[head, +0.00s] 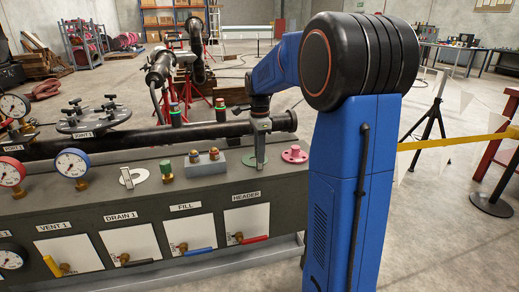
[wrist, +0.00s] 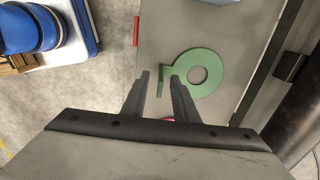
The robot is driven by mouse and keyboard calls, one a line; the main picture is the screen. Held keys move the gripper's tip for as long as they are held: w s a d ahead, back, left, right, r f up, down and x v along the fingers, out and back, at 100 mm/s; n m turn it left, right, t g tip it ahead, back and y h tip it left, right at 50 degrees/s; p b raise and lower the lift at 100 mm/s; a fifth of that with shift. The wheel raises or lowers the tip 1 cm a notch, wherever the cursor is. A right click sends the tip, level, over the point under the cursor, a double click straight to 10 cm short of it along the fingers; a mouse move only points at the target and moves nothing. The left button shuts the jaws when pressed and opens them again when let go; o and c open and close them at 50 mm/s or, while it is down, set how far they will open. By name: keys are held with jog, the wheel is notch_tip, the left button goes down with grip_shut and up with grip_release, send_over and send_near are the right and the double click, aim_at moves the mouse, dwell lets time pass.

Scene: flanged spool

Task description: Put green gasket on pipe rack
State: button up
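The green gasket (wrist: 209,88), a flat ring with a narrow tab, shows in the wrist view on the grey bench top. Its tab lies in line with the gap between my fingers. In the head view, green (head: 248,161) shows at bench level by my gripper, partly hidden. My gripper (wrist: 161,80) is open, its two fingers apart above the bench beside the ring. It also shows in the head view (head: 259,138), against the dark pipe. I cannot tell whether the fingers touch the tab. I cannot clearly make out a pipe rack.
A long dark pipe (head: 130,139) runs along the bench near my gripper. Gauges (head: 72,163) crowd the left. A yellow barrier (head: 455,140) is right.

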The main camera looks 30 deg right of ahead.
notch_tip(320, 180, up, 17)
jog(key=shift+r, duration=0.15)
dwell(0.5)
jog(key=s+a+f+n+t, duration=0.1)
jog(key=s+a+f+n, duration=0.2)
jog(key=s+a+n, duration=0.45)
jog(key=s+a+f+n+t, duration=0.2)
jog(key=s+a+f+n, duration=0.15)
jog(key=s, duration=0.65)
jog(key=s+a+f+n+t, duration=0.1)
jog(key=s+a+f+n, duration=0.1)
jog(key=s+f+n, duration=0.3)
jog(key=s+a+f+n, duration=0.3)
jog(key=s+f+n, duration=0.2)
jog(key=s, duration=0.5)
notch_tip(320, 180, down, 3)
jog(key=shift+a+r+t, duration=0.15)
jog(key=shift+a+t, duration=0.05)
jog(key=shift+t, duration=0.2)
